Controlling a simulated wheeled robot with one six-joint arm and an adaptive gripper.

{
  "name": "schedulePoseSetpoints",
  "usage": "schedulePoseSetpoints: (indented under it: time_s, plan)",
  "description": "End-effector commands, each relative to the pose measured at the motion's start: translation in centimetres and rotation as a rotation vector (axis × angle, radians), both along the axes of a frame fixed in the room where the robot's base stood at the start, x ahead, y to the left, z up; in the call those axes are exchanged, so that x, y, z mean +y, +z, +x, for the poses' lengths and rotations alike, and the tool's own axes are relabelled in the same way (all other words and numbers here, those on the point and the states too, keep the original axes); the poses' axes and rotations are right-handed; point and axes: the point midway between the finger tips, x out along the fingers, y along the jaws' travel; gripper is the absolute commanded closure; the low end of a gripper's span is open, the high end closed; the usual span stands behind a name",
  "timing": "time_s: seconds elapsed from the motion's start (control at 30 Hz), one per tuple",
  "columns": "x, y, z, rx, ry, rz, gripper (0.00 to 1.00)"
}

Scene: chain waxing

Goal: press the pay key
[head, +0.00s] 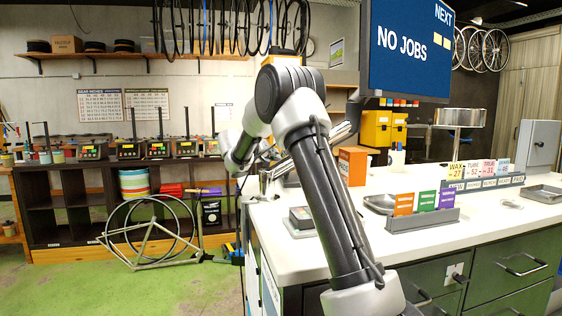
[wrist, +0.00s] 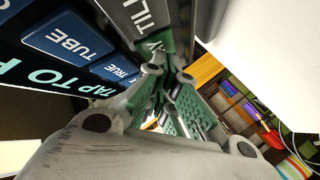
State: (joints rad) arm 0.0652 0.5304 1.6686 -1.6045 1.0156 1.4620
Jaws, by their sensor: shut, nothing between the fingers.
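The green pay key (wrist: 161,38) is in the upper middle of the wrist view, with only the end of its lettering, "AY", readable. My gripper (wrist: 168,74) is shut and empty, its fingertips just below the key in the picture and overlapping its lower edge. I cannot tell whether they touch it. Blue keys lie to the left, one marked TUBE (wrist: 67,38) and one ending in TRUE (wrist: 117,71). A dark plate marked TILL (wrist: 143,14) is above. In the head view my arm hides the gripper and the key.
The white counter (head: 285,252) carries a small grey device (head: 302,217), an orange box (head: 352,166) and a rack of coloured cards (head: 424,214). A blue screen reading NO JOBS (head: 408,50) hangs above. Green floor (head: 85,285) is open at left.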

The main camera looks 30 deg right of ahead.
Motion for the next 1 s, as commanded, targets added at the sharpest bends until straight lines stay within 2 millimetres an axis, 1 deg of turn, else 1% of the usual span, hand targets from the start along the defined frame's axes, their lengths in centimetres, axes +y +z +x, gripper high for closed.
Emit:
schedulePoseSetpoints:
  time_s: [0.3,0.77,1.0]
  plan:
    - [1.3,0.3,0.6,0.000,0.001,0.001,1.00]
    - [1.7,0.5,0.8,0.000,0.001,-0.001,1.00]
    - [3.6,1.1,1.6,0.000,0.002,0.001,1.00]
